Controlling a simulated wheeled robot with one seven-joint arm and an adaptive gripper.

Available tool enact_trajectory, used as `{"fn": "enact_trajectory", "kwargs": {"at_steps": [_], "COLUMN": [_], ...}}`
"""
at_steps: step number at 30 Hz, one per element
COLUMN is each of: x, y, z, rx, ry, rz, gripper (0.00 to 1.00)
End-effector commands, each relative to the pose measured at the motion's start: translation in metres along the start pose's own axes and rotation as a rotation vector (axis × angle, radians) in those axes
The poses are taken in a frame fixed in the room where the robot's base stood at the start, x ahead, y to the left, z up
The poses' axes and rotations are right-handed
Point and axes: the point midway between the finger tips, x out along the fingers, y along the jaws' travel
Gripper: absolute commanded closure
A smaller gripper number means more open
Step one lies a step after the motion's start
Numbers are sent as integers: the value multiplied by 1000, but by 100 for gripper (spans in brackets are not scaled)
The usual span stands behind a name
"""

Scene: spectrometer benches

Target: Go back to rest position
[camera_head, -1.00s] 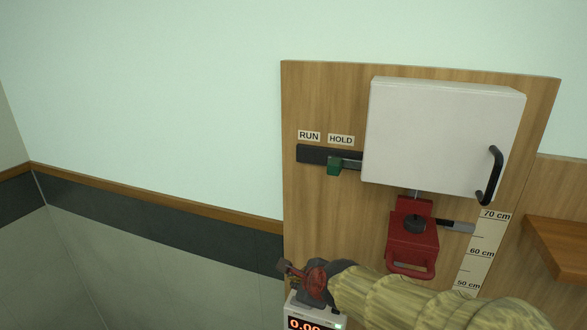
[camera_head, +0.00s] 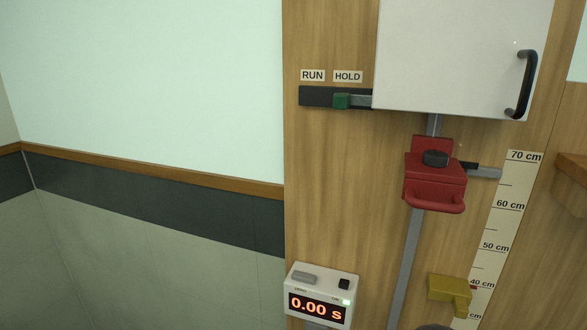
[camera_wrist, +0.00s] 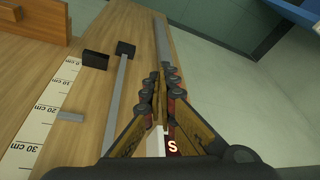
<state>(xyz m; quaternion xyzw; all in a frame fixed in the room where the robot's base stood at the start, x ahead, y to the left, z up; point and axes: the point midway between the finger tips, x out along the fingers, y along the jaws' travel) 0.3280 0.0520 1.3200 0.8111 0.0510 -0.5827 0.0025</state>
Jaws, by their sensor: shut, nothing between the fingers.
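My gripper (camera_wrist: 167,82) shows in the wrist view, with its fingers together and nothing held between them. It is out of the head view, apart from a dark sliver at the bottom edge that I cannot identify. In the wrist view my gripper is over the wooden board (camera_wrist: 110,45), and part of a lit display shows behind its fingers.
A wooden ledge (camera_head: 573,180) juts at right.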

Motion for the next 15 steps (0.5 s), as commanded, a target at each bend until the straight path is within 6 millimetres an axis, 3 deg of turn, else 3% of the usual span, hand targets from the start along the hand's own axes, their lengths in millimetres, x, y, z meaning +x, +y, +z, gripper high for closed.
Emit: {"fn": "enact_trajectory", "kwargs": {"at_steps": [1, 6, 15], "x": [17, 41, 75], "y": [8, 27, 49], "z": [13, 41, 64], "rx": [-15, -16, 37], "ry": [9, 46, 151], "rz": [11, 44, 77], "gripper": [100, 100, 100]}}
